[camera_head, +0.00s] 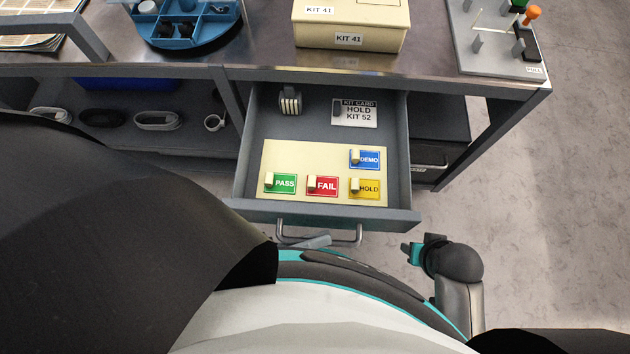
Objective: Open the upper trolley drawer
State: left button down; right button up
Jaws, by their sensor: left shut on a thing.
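The upper trolley drawer (407,165) is pulled well out from under the bench, and its inside shows. Its metal bar handle (358,236) is on the front panel. My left gripper (308,242) is at the handle, shut on it; my own arm and body hide most of the gripper. My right gripper (411,253), with teal parts, is to the right of the handle, apart from the drawer. Its fingers are too small and turned away to tell their opening.
A bench (265,74) stands above the drawer, bearing a KIT 41 box (350,25), a blue round tray (190,30) and a grey fixture (500,60). A shelf at left holds coiled cables (158,120). A dark cabinet (438,120) is right of the drawer. Floor at right is clear.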

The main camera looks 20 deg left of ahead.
pick_arm(q)
jog(key=c, duration=0.9)
grip_release()
jog(key=shift+a, duration=0.1)
jog(key=shift+b+v, duration=0.95)
jog(key=shift+v, duration=6.65)
pick_arm(e)
jog(key=shift+w+a+r+t, duration=0.15)
jog(key=shift+w+r, duration=0.2)
jog(key=shift+r, duration=0.6)
jog(key=shift+w+d+r+t, duration=0.15)
jog(key=shift+w+r, duration=0.2)
jog(key=shift+r, duration=0.55)
jog(key=shift+a, duration=0.15)
